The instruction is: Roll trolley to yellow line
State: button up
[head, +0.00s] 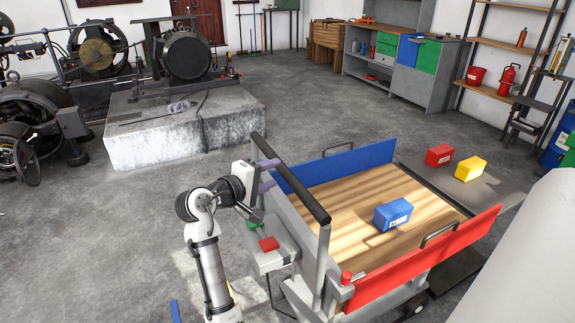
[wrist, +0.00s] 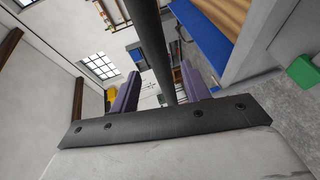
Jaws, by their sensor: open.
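The trolley has a wooden deck (head: 345,205), a blue side panel (head: 340,163), a red side panel (head: 425,260) and a black push bar (head: 295,185) on grey posts. My gripper (head: 268,175) is open at the push bar, near the bar's far end. In the wrist view, the purple fingers of my gripper (wrist: 162,82) stand on either side of the black push bar (wrist: 149,38); I cannot tell whether they touch it.
A blue box (head: 392,214) stands on the deck. A red box (head: 439,155) and a yellow box (head: 471,168) stand on a dark surface beyond the trolley. A concrete plinth (head: 160,140) with machinery is at back left. Open floor (head: 120,235) lies left.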

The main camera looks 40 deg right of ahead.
jog(key=p+x, duration=0.1)
jog(key=x, duration=0.6)
jog(key=shift+w+d, duration=0.1)
jog(key=shift+d, duration=0.05)
grip_shut()
